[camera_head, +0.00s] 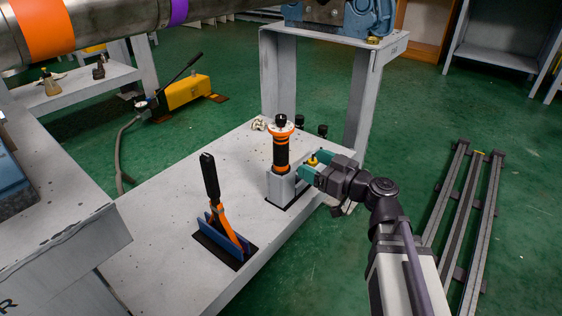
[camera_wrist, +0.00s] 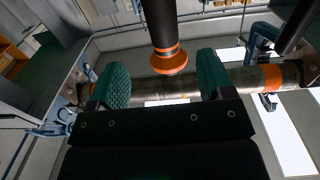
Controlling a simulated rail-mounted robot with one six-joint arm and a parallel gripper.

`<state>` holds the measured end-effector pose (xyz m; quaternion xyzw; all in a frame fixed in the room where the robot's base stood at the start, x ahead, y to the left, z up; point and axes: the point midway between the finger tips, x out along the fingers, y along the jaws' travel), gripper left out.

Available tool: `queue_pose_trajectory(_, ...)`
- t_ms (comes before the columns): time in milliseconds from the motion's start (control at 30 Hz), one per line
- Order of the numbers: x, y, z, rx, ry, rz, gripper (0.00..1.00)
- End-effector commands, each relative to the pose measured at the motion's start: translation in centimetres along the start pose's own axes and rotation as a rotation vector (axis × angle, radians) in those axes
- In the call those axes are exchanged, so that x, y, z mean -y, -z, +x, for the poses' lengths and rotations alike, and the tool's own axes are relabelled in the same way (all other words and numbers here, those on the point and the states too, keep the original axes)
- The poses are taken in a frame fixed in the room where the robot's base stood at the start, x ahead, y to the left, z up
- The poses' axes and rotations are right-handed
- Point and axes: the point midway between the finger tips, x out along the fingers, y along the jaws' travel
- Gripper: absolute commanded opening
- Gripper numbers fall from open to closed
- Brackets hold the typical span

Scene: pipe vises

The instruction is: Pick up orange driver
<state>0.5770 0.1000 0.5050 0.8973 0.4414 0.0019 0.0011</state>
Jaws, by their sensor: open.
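The orange driver, a black cylinder with orange bands and an orange flange near its dark top (camera_head: 281,150), stands upright in a light grey holder (camera_head: 281,187) on the bench in the head view. My gripper (camera_head: 305,173) is just to its right, low beside the holder, with teal fingers. In the wrist view the driver (camera_wrist: 162,27) comes down from the top edge, its orange flange in line with the gap between my open fingers (camera_wrist: 164,75). The fingers do not touch it there. The driver's lower end is hidden in the holder.
An orange tool with a black handle (camera_head: 210,177) leans in a blue holder (camera_head: 238,241) at the front left. Small dark pegs (camera_head: 322,131) stand behind the driver. A grey bench leg (camera_head: 360,100) rises behind my gripper. A large pipe (camera_head: 100,27) crosses the upper left.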

Motion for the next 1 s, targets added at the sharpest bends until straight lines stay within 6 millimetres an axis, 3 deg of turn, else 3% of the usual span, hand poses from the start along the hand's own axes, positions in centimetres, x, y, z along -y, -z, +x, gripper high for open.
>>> queue_pose_trajectory(300,0.0,0.0,5.1,0.002,0.005,0.003,0.74)
queue_pose_trajectory(567,0.1,0.0,6.4,0.002,0.005,0.004,0.74)
queue_pose_trajectory(800,0.2,0.1,10.6,0.002,0.006,0.004,0.74)
queue_pose_trajectory(1000,0.3,0.1,10.8,0.002,0.003,0.004,0.74)
